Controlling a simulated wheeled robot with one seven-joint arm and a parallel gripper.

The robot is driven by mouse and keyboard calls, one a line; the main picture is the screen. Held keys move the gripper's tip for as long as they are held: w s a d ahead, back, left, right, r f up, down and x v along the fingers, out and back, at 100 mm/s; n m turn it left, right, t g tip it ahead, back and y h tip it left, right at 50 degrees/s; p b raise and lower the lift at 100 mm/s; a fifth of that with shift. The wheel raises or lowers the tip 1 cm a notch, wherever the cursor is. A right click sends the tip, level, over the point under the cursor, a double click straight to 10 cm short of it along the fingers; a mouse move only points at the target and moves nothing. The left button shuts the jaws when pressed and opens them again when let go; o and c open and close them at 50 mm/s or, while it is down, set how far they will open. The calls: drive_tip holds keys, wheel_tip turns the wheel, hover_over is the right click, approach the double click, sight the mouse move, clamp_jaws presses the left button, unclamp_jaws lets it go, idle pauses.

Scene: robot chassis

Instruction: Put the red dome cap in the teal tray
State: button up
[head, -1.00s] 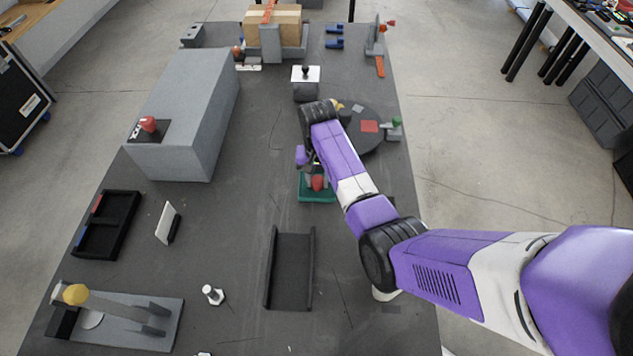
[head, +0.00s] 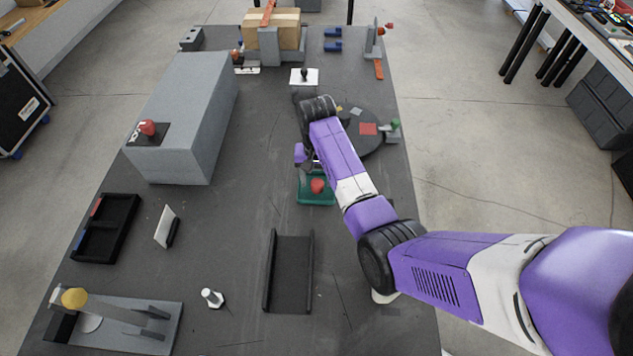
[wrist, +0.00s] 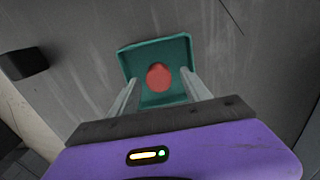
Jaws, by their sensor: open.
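The red dome cap (head: 318,186) lies inside the teal tray (head: 316,201) on the dark table, partly behind my arm in the head view. In the wrist view the red cap (wrist: 159,77) rests on the floor of the teal tray (wrist: 128,62), towards its middle. My gripper (wrist: 157,83) is open, its two pale fingers apart on either side of the cap's lower part in the picture, not closed on it. In the head view my gripper is mostly hidden behind my arm.
A black channel (head: 289,272) stands in front of the tray. A dark round plate (head: 365,140) with a red square lies behind and right of it. A large grey block (head: 183,120) stands at left. The table between block and tray is clear.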

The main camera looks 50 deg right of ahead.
sight(317, 182)
wheel_tip(317, 182, up, 10)
drive_tip(key=shift+r, duration=0.25)
idle(0.6)
